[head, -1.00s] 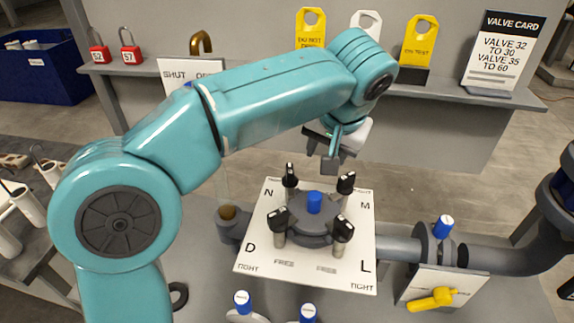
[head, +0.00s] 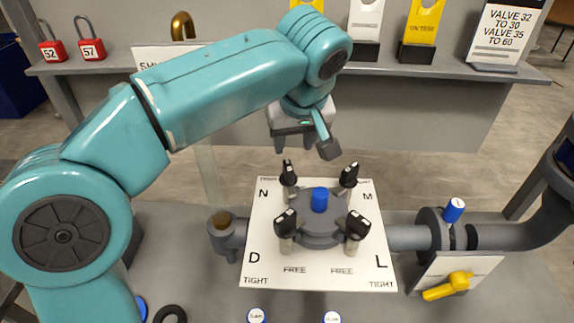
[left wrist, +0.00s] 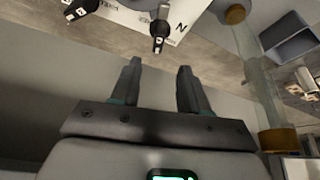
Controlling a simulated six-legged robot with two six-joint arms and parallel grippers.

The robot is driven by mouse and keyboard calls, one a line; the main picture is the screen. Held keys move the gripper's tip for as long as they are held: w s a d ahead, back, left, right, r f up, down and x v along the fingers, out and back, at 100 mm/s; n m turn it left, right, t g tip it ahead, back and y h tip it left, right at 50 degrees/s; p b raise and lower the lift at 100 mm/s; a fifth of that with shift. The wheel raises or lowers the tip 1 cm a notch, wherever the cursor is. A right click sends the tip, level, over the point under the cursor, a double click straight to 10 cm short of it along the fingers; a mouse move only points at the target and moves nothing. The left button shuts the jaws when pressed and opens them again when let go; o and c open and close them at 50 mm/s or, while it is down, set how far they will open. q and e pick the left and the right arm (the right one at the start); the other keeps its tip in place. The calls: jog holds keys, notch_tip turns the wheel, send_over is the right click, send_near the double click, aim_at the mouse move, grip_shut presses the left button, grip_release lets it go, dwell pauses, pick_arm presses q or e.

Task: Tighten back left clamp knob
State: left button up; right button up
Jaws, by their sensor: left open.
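The filter press has a round grey lid with a blue cap (head: 319,199) on a white plate (head: 262,262) lettered N, M, D and L. The back left clamp knob (head: 288,175), black with a pale pointer mark, stands beside the letter N. It also shows in the left wrist view (left wrist: 160,30), beyond my fingers. Black knobs also stand at back right (head: 349,175), front left (head: 286,222) and front right (head: 357,225). My left gripper (head: 305,148) is open and empty, behind and above the back knobs, touching none. Its spread fingers show in the left wrist view (left wrist: 160,70).
A grey pipe (head: 405,238) with a blue-capped valve (head: 454,211) and yellow handle (head: 448,286) lies to the right. A shelf (head: 440,75) with red padlocks (head: 91,48), tags and a valve card (head: 506,38) runs behind. A brown-topped post (head: 222,221) stands left of the plate.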

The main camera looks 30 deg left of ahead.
aim_at(289, 167)
pick_arm(q)
jog(key=x, duration=1.1)
jog(key=shift+w+a, duration=0.15)
jog(key=shift+w, duration=0.1)
jog(key=shift+d, duration=0.25)
jog(key=shift+a, duration=0.1)
jog(key=shift+c, duration=0.9)
grip_shut()
